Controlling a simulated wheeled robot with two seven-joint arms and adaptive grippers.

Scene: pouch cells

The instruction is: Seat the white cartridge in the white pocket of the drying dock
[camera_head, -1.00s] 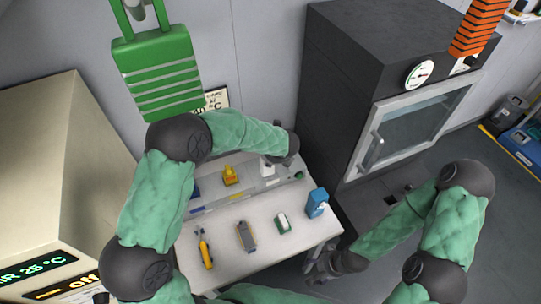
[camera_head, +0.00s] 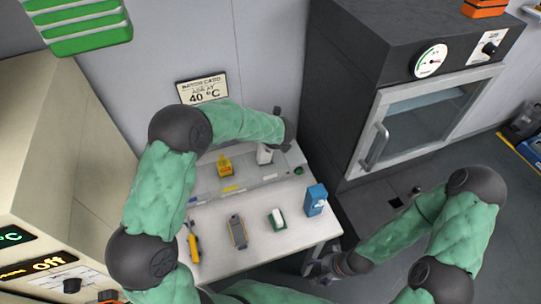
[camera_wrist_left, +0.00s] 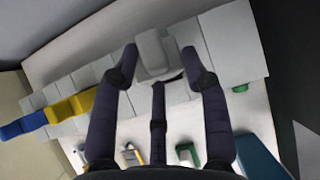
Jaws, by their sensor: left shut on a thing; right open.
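The white cartridge (camera_head: 264,154) stands at the right end of the grey drying dock (camera_head: 207,182) in the head view. In the left wrist view the pale cartridge (camera_wrist_left: 152,52) is between the fingers of my left gripper (camera_wrist_left: 160,60), which is shut on it. In the head view my left wrist hides most of that gripper. Whether the cartridge is fully down in its pocket cannot be told. A white strip (camera_head: 270,177) marks the dock front below it. My right gripper (camera_head: 325,265) is open and empty, low beside the table's right edge.
On the table (camera_head: 262,244) lie a yellow tool (camera_head: 194,246), a grey device (camera_head: 238,231), a green-and-white item (camera_head: 276,219) and a blue container (camera_head: 316,200). A dark oven stands right.

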